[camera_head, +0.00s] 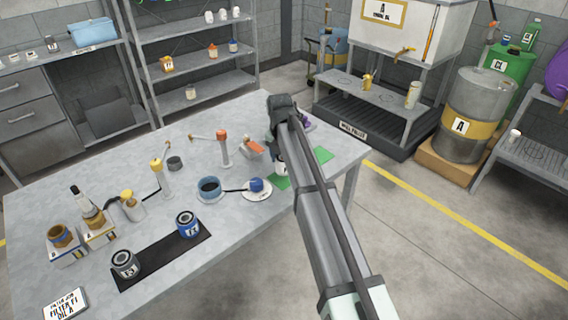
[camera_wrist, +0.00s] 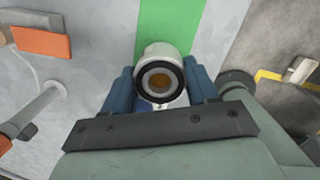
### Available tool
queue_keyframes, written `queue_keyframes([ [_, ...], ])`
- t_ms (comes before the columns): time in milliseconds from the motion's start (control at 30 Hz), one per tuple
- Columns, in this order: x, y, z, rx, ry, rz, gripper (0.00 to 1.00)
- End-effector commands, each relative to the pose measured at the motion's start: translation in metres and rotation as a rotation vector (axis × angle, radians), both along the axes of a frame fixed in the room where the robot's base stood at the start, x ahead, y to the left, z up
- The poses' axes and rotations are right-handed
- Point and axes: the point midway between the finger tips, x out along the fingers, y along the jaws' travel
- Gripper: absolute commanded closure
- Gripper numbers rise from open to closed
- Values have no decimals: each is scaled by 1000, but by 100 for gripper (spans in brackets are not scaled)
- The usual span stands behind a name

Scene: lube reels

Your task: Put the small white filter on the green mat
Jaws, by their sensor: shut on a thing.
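The small white filter (camera_wrist: 161,52) sits between the two blue fingers of my gripper (camera_wrist: 160,88), which is shut on it. Its round end with a dark ring and brown centre faces the wrist camera. The green mat (camera_wrist: 168,22) shows beyond the filter in the wrist view. In the head view the green mat (camera_head: 324,155) lies near the table's right end, partly hidden by my arm. The white filter (camera_head: 281,168) shows there below my gripper (camera_head: 278,150), by the mat's left part. I cannot tell whether it touches the mat.
A white plate with a blue item (camera_head: 257,187) and a blue bowl (camera_head: 209,188) stand left of the mat. An orange-topped stand (camera_head: 223,148) and an orange-and-white block (camera_head: 252,149) are close by. Cans stand on a black mat (camera_head: 160,259) at the front.

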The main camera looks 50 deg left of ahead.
Motion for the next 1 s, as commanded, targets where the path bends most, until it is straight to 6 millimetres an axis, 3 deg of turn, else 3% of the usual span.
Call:
queue_keyframes([
  [167, 0, 0, -22, 0, 0, 0, 87],
  [567, 0, 0, -26, 0, 0, 0, 87],
  [600, 0, 0, -26, 0, 0, 0, 41],
  [867, 0, 0, -26, 0, 0, 0, 16],
  [1000, 0, 0, -26, 0, 0, 0, 16],
])
